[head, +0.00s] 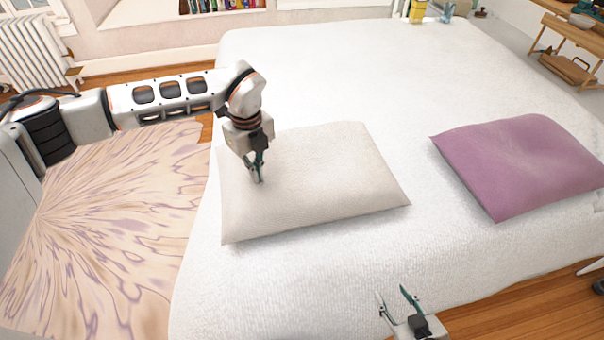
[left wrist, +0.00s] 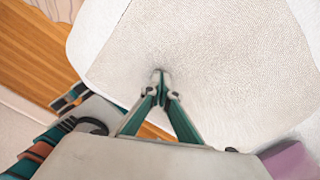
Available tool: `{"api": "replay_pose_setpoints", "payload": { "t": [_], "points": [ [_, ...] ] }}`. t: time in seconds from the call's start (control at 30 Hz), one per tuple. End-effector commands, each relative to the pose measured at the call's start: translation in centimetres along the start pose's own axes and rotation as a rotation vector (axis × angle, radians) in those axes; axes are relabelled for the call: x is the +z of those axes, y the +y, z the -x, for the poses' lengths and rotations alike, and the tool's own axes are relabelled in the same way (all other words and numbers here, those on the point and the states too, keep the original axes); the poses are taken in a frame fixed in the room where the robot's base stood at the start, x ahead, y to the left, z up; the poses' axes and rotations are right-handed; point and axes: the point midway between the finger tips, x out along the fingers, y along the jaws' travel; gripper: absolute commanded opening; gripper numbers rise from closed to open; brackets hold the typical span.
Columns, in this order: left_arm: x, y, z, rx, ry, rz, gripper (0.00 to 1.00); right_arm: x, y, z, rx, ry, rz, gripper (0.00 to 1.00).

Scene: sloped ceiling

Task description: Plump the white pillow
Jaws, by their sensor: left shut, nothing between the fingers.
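The white pillow (head: 325,185) lies flat on the bed, left of centre in the head view. My left gripper (head: 258,180) points down over the left part of the pillow, its fingers shut and empty. In the left wrist view the closed fingertips (left wrist: 160,78) are at the pillow's surface (left wrist: 215,60), with a slight dark shading around them; I cannot tell how hard they press. My right gripper (head: 396,300) is at the bottom of the head view, near the bed's front edge, open and empty, away from the pillow.
A purple pillow (head: 525,160) lies on the right of the white bed (head: 330,65). A patterned rug (head: 120,230) covers the floor at left. A yellow box (head: 418,11) and a glass stand at the far edge. A wooden bench (head: 575,35) is at the far right.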

Motion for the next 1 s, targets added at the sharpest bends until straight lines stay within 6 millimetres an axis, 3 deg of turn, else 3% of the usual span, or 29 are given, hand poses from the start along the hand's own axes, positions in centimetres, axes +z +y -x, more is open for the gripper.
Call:
{"api": "replay_pose_setpoints", "payload": {
  "t": [0.5,1.0],
  "points": [
    [0.0,0.1,-0.5,0.002,0.0,0.0,0.0,0.1,0.0,-0.1,0.0,0.001,0.0,0.4],
    [0.0,0.0,2.1,0.0,-0.001,0.0,0.0,-1.8,0.3,0.9,0.002,0.009,0.001,0.4]
  ]
}}
